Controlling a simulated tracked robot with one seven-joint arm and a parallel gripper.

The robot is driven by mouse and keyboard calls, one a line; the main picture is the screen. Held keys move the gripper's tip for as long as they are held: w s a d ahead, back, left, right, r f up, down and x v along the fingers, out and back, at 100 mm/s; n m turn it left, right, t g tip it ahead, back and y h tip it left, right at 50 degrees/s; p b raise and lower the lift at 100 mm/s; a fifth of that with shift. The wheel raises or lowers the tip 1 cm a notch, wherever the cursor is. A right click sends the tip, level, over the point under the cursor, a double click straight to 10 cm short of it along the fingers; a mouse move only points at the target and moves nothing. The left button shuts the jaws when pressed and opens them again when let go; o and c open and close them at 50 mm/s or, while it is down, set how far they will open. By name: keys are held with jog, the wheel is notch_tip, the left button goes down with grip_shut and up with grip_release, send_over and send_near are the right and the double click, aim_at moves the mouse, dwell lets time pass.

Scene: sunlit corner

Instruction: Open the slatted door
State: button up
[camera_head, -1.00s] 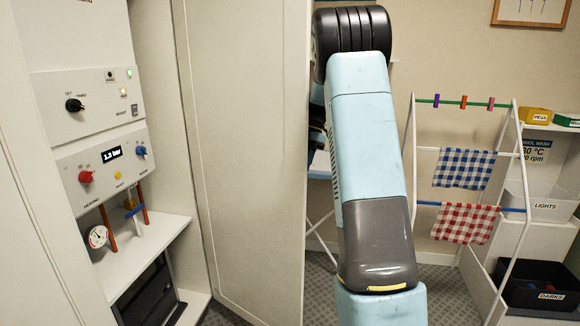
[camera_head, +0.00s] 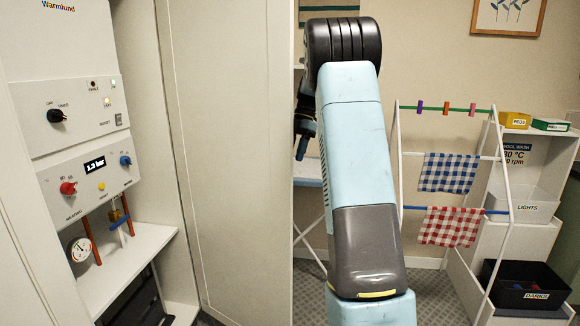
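A pale door panel (camera_head: 225,150) stands swung open at the right side of a cabinet. The face I see is flat with a thin groove line, and no slats show on it. My gripper (camera_head: 303,140) is small and dark beside my arm, just right of the door's free edge. It is partly hidden behind my arm, and its fingers are too unclear to tell whether they are open or shut. I see no contact between it and the door.
The cabinet holds a boiler (camera_head: 85,185) with knobs, a display and a gauge above a shelf (camera_head: 130,262). At right stand a drying rack (camera_head: 400,170) with checked cloths and a white shelf unit (camera_head: 520,245) with bins. Patterned floor shows between door and rack.

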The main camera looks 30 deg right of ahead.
jog(key=v, duration=0.7)
dwell(0.4)
